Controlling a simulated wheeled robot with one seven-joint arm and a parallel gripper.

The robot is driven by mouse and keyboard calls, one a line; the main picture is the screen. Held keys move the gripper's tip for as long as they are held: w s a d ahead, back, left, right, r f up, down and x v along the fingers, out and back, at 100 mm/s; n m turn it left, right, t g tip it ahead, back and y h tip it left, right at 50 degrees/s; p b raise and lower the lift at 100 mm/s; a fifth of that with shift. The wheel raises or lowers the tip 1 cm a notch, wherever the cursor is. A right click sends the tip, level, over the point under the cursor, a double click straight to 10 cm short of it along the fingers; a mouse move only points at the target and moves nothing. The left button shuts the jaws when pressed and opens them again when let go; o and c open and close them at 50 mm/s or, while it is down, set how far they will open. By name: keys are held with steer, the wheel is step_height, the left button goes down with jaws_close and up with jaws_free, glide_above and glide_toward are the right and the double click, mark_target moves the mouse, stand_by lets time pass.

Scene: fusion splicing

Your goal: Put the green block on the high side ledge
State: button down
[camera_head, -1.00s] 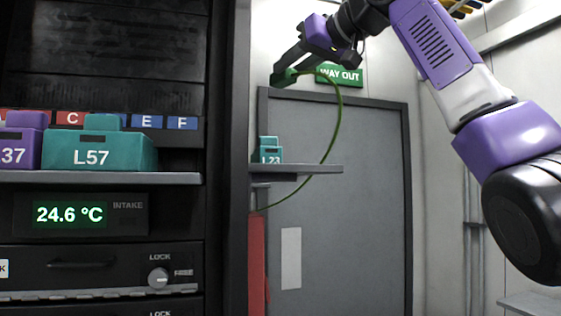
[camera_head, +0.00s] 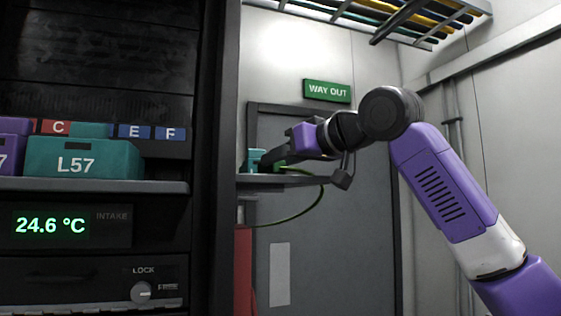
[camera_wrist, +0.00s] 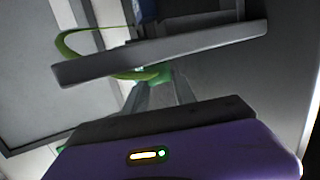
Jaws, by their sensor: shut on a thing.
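My gripper (camera_head: 281,161) is shut on the green block (camera_head: 279,164), at the high side ledge (camera_head: 315,180) beside the rack. Most of the block is hidden by the fingers in the head view. A green cable (camera_head: 301,216) trails from it, looping down past the ledge and back left. In the wrist view, the green block (camera_wrist: 153,78) sits between the fingertips, close to the ledge's edge (camera_wrist: 165,55). I cannot tell whether it touches the ledge. A teal block (camera_head: 254,160) stands on the ledge just left of my gripper.
A grey door (camera_head: 350,235) with a green way-out sign (camera_head: 327,91) is behind the ledge. A cable tray (camera_head: 400,22) hangs overhead.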

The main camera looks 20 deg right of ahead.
steer(key=shift+f, duration=0.2)
steer(key=shift+f, duration=0.15)
steer(key=c, duration=1)
jaws_free()
steer(key=shift+r, duration=0.2)
steer(key=b+v, duration=0.3)
steer(key=v, duration=0.9)
steer(key=shift+f, duration=0.1)
